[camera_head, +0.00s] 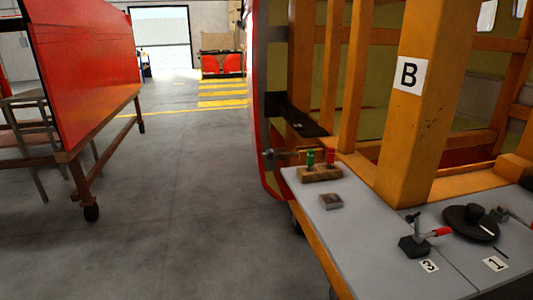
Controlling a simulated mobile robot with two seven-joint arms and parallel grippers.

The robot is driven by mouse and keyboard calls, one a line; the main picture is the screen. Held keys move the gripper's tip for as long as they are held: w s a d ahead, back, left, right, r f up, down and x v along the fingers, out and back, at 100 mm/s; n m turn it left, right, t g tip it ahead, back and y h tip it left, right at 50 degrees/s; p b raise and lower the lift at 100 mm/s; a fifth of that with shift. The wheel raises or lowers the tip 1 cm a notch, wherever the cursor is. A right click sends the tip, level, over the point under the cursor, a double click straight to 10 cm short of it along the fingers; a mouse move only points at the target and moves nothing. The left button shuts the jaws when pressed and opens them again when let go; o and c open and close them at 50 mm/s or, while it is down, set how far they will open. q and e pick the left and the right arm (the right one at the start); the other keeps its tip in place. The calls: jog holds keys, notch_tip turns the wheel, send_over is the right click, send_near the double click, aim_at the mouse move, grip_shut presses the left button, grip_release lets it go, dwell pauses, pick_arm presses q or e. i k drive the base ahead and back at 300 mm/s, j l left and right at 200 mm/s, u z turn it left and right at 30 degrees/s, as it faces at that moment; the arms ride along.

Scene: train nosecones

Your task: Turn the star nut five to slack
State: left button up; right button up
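No nut marked five can be made out. A small dark fitting (269,154) with a rod sticks out at the left side of the orange frame, beside the red curved panel; I cannot tell whether it is a star nut. A dark round disc with a raised knob (471,221) lies on the grey bench top at the right. A toggle clamp with a red handle (415,244) stands by a label "3" (429,265). A label "1" (495,263) lies in front of the disc. Neither of my grippers is in view.
The grey bench (365,222) fills the lower right, with a wooden block holding green and red pegs (320,172) and a small metal block (331,201). An orange post (417,130) carries label "B". A red panel on a wheeled stand (85,70) is at left; floor between is clear.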

aim_at(271, 153)
jog(key=i+j+z, duration=0.1)
jog(key=i+j, duration=0.15)
jog(key=j, duration=0.2)
jog(key=i+j+z, duration=0.1)
jog(key=j, duration=0.4)
jog(key=i+j+z, duration=0.1)
jog(key=i+j, duration=0.2)
jog(key=j, duration=0.2)
jog(key=i+j, duration=0.2)
jog(key=j, duration=0.3)
jog(key=i+j+z, duration=0.15)
jog(key=j, duration=0.35)
jog(key=i+j+z, duration=0.1)
jog(key=j, duration=0.45)
jog(key=i+j+z, duration=0.1)
jog(key=i+j, duration=0.15)
jog(key=j, duration=0.3)
jog(key=i+j+z, duration=0.1)
jog(key=j, duration=0.45)
